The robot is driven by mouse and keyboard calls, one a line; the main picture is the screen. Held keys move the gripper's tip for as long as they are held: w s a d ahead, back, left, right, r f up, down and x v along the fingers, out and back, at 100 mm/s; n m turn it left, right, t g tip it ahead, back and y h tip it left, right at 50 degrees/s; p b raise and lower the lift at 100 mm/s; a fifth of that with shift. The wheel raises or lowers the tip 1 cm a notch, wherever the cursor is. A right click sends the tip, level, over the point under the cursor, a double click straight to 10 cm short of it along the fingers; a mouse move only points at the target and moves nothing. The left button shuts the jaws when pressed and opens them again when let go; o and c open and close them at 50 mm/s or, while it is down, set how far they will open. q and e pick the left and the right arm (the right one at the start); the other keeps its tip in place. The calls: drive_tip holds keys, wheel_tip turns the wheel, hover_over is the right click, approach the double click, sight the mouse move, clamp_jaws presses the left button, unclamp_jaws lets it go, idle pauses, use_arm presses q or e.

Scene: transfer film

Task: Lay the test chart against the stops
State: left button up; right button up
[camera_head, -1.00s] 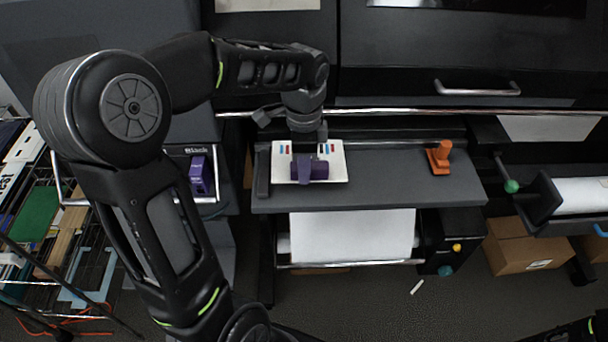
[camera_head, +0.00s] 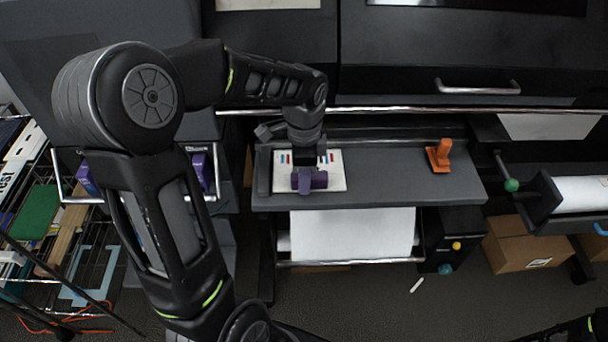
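The test chart (camera_head: 333,177) is a white sheet with small red and blue marks along its back edge. It is over the left part of the dark shelf (camera_head: 400,187). A purple block (camera_head: 318,181) sits on its middle. My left gripper (camera_head: 306,172) comes down from behind onto this block and appears shut on it; its fingertips are hard to make out. A dark raised bar (camera_head: 263,174), likely one stop, is just left of the chart; a narrow gap shows between them. My arm hides part of the chart's back edge. My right gripper is out of view.
An orange clamp-like piece (camera_head: 439,157) stands on the shelf's right part, with bare shelf between it and the chart. A chrome rail (camera_head: 400,111) runs behind the shelf. White paper (camera_head: 352,235) hangs below. A cardboard box (camera_head: 520,245) is on the floor.

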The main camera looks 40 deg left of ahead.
use_arm(q)
drive_tip(key=o, duration=0.3)
wheel_tip(320, 180, up, 12)
drive_tip(key=shift+r, duration=0.2)
idle(0.5)
idle(1.8)
